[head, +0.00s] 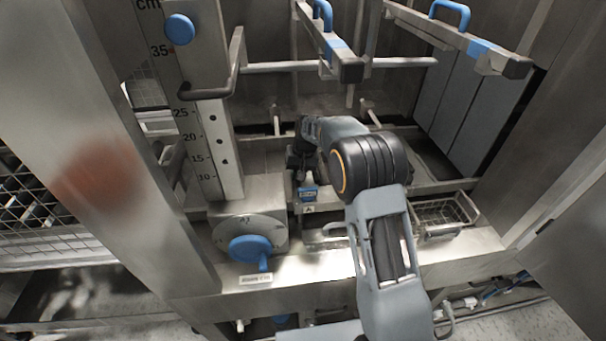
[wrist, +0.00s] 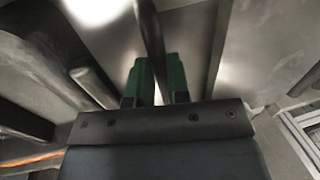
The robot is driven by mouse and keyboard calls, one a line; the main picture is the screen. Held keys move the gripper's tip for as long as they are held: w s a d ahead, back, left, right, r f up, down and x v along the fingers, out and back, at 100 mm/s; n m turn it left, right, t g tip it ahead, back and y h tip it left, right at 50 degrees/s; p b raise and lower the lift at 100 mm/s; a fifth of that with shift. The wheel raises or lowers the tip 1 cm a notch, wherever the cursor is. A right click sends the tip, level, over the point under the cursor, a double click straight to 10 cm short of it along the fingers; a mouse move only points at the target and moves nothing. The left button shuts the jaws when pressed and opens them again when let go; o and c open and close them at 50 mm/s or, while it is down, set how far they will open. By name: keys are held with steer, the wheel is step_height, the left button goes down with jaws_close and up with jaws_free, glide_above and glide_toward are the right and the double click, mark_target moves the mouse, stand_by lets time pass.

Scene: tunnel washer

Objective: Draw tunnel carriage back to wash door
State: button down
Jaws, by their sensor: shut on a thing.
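In the wrist view, my gripper (wrist: 159,68) has its two green fingers closed on a dark bar (wrist: 150,32) that runs up between them. The bar's far end is out of that view. In the head view my arm reaches down into the steel bay and bends left at the wrist. My fingers and the bar are hidden or too small to make out there. I cannot tell the tunnel carriage or the wash door apart from the steel frames around my gripper.
A steel post with a centimetre scale (head: 211,135) and a dial with a blue knob (head: 250,249) stand left of my arm. Two rails with blue handles (head: 323,12) (head: 451,12) hang above. A wire basket (head: 446,214) sits to the right.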

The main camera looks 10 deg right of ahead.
steer(key=shift+r, duration=0.1)
steer(key=c, duration=1.1)
jaws_free()
step_height(320, 180, up, 14)
steer(key=d+b, duration=0.1)
steer(key=d, duration=0.1)
steer(key=shift+d+f, duration=0.25)
steer(key=shift+d, duration=0.1)
